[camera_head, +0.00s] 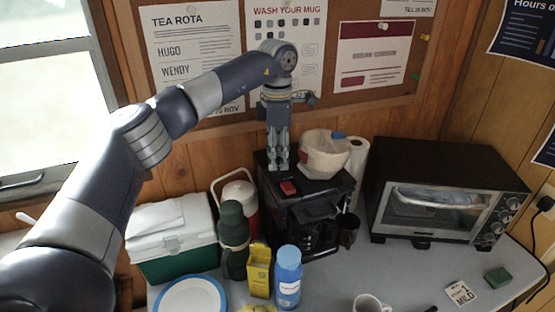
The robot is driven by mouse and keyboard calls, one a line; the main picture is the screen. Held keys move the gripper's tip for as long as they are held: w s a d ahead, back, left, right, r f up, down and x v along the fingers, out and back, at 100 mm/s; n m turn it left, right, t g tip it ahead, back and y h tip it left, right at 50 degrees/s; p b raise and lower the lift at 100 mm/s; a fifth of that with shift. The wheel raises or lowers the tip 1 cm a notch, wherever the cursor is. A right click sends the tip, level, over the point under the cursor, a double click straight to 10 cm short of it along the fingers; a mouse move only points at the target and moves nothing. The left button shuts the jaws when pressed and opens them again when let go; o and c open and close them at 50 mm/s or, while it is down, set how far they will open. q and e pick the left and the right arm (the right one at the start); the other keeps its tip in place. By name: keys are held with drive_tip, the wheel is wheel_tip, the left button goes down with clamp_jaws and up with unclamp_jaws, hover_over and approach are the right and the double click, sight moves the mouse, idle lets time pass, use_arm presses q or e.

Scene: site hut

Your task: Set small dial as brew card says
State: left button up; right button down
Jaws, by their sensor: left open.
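The brew card (462,294) is a small white card lying on the counter at the lower right; it appears to read "1 MILD", with smaller print I cannot read. A black coffee maker (283,202) stands against the wall with a red switch (289,187) on its top. I cannot make out a small dial on it. My left gripper (279,167) points down at the back of the coffee maker's top, behind the red switch, open and empty. Whether its fingertips touch anything is unclear. My right gripper is not in view.
A toaster oven (440,160) with several knobs stands at right. A white tub (324,155) is beside my gripper. A cool box (170,232), green flask (233,240), yellow box (259,272) and blue bottle (288,275) crowd the left.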

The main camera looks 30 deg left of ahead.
sight(278, 170)
use_arm(q)
wheel_tip(278, 170, down, 2)
drive_tip(key=shift+f, duration=0.4)
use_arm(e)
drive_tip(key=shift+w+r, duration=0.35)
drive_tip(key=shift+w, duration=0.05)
use_arm(q)
clamp_jaws()
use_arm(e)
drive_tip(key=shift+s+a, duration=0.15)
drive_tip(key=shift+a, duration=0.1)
